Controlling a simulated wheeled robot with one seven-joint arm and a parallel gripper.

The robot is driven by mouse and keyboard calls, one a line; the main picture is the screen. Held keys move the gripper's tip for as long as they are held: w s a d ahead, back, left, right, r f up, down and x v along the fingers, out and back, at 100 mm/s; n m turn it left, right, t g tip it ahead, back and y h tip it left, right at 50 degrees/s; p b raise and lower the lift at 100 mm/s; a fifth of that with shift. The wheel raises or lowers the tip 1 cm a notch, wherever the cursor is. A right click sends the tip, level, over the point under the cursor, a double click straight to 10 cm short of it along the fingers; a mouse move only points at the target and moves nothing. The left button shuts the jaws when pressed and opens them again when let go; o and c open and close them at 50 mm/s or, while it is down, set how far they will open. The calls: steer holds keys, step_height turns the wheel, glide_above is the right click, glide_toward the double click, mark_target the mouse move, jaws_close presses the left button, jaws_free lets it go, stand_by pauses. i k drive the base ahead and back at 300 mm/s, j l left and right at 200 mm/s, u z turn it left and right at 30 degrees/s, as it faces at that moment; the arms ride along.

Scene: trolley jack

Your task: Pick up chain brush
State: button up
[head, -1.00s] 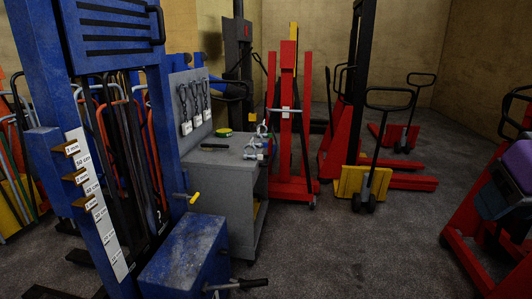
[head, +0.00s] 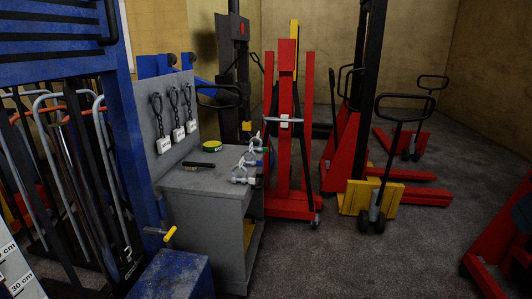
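A small dark brush-like item, probably the chain brush (head: 199,165), lies on the grey top of a workshop cart (head: 200,182) left of centre in the head view. It lies flat near the middle of the top, in front of a round green and yellow item. It is small, so its bristles are hard to make out. My gripper is not in view.
Several metal shackles (head: 246,165) stand on the cart's right side, and a green-yellow roll (head: 212,146) lies behind the brush. A blue rack (head: 130,130) and blue box (head: 175,275) stand left and front. Red lifts (head: 287,130) stand behind.

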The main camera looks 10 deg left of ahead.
mark_target(188, 165)
steer(key=i, duration=1.1)
steer(key=i+u, duration=0.35)
steer(key=i+l+u, duration=0.2)
steer(key=i+u, duration=0.15)
steer(key=i+l+u, duration=0.2)
steer(key=u, duration=0.3)
steer(key=i+l+u, duration=0.3)
steer(key=u, duration=0.2)
steer(key=i+l+u, duration=0.15)
steer(key=l+u, duration=0.3)
steer(key=i+l+u, duration=0.15)
steer(key=l+u, duration=0.65)
steer(key=l, duration=0.25)
steer(key=l+u, duration=0.45)
steer(key=l, duration=0.1)
